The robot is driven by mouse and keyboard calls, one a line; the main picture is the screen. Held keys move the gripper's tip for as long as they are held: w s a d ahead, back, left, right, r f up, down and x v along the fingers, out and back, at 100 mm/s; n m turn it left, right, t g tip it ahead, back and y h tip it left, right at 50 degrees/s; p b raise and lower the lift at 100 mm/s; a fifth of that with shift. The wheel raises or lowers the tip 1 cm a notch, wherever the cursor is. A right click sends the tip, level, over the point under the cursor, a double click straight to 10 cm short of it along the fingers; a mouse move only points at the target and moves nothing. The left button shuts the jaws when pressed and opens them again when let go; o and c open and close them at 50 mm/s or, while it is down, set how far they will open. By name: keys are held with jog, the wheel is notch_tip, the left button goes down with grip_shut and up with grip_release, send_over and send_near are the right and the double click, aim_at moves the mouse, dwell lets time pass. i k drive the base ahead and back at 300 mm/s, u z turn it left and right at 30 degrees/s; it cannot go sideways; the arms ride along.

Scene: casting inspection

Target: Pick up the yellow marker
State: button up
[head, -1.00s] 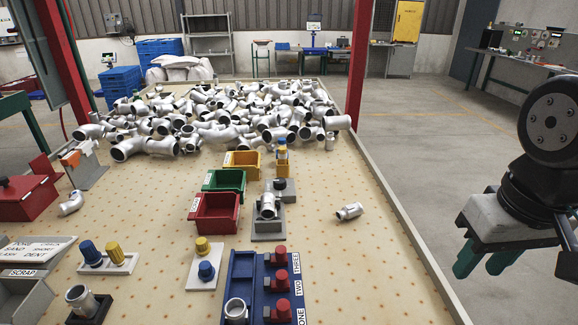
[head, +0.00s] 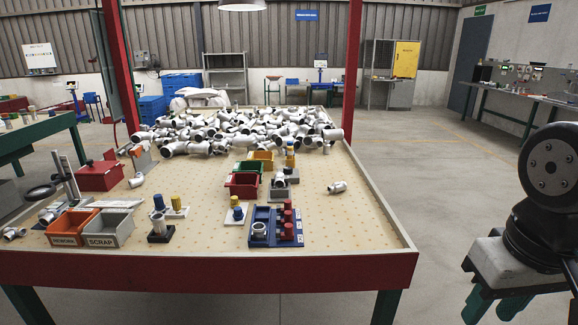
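Several small yellow pieces are in the head view, and I cannot tell which one is the marker. A yellow ribbed plug (head: 176,202) stands beside a blue plug (head: 158,202) on a white plate at the table's front left. Another yellow plug (head: 234,201) stands behind a blue plug (head: 238,214) on a white plate near the middle.
The table (head: 345,235) has a red front edge. A heap of metal pipe fittings (head: 240,130) covers its back. Coloured bins, a blue fixture (head: 262,238) with red knobs, and grey scrap bin (head: 108,230) stand in front. The table's right side is mostly clear, except a loose fitting (head: 338,187).

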aim_at(290, 149)
jog(key=u, duration=0.05)
jog(key=k, duration=0.1)
jog(key=z, duration=1.25)
jog(key=i, duration=6.35)
jog(key=u, duration=4.15)
jog(key=i, duration=1.45)
jog(key=u, duration=0.05)
